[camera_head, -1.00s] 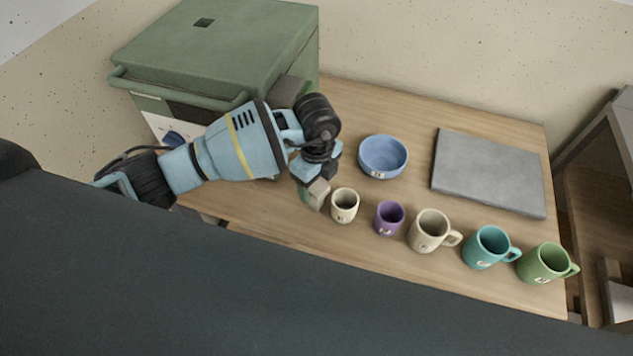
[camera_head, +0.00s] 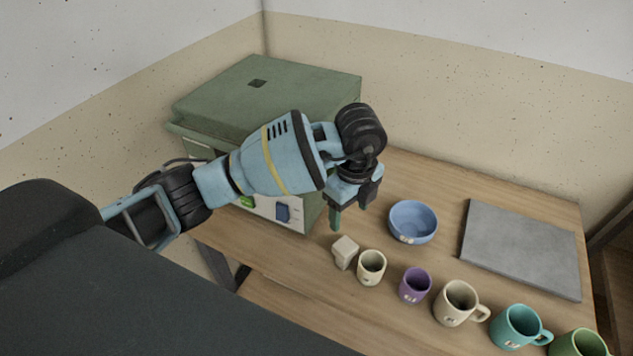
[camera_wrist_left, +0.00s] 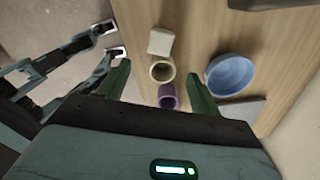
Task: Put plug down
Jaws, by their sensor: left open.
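The plug, a small beige block (camera_head: 345,252), stands on the wooden table just left of the small cream cup (camera_head: 371,267). It also shows in the left wrist view (camera_wrist_left: 160,41), beside the cup. My left gripper (camera_head: 348,212) is open and empty, raised above and behind the plug, apart from it.
A blue bowl (camera_head: 413,221) and a grey slab (camera_head: 522,248) lie to the right. A purple cup (camera_head: 414,285) and several mugs, including a cream one (camera_head: 459,302), line the front. A green kiln (camera_head: 265,95) stands behind my left arm.

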